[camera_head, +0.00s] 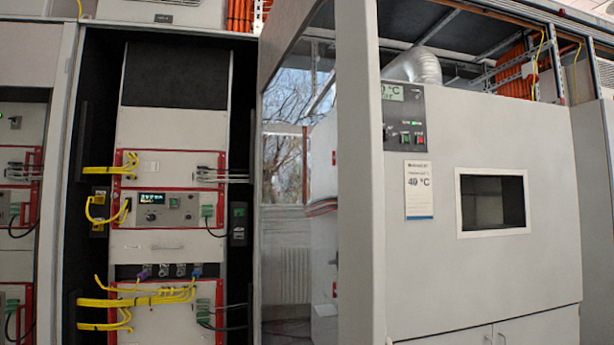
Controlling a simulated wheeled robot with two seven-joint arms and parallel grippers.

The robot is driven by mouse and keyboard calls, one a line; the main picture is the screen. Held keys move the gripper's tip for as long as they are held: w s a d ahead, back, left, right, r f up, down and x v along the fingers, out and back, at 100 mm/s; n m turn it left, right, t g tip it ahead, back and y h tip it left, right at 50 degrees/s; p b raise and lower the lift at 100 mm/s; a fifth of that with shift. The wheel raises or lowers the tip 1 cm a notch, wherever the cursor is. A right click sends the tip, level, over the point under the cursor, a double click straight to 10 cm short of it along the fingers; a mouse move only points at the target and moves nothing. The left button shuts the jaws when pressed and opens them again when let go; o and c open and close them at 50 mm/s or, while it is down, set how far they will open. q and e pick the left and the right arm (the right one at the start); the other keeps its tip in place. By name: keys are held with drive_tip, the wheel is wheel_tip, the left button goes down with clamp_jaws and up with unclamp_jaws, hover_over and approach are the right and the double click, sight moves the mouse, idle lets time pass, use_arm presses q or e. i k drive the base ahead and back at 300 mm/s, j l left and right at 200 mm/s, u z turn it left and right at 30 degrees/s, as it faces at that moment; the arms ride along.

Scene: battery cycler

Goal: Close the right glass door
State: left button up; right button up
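The right glass door (287,165) stands open at the middle of the head view, beside the open cabinet bay (172,80). It is swung out toward me and I see it at a steep angle. Its far edge is at the right side of the bay, and its wide grey near upright (360,180) is close to me. The glass shows a bare tree, a window and a radiator, apparently as a reflection. I cannot make out a handle. The top and bottom of the near upright are cut off by the picture. Neither of my grippers is in view.
The bay holds instrument panels with red handles and yellow cables (150,298) sticking out at the front. A grey test chamber (480,260) with a small window (493,202) and a "40 °C" label (418,190) stands at the right. Another rack (18,190) is at the left.

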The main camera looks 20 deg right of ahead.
sight(362, 316)
drive_tip(key=l+u, duration=0.25)
drive_tip(key=l, duration=0.75)
drive_tip(key=l+u, duration=0.3)
drive_tip(key=l, duration=0.65)
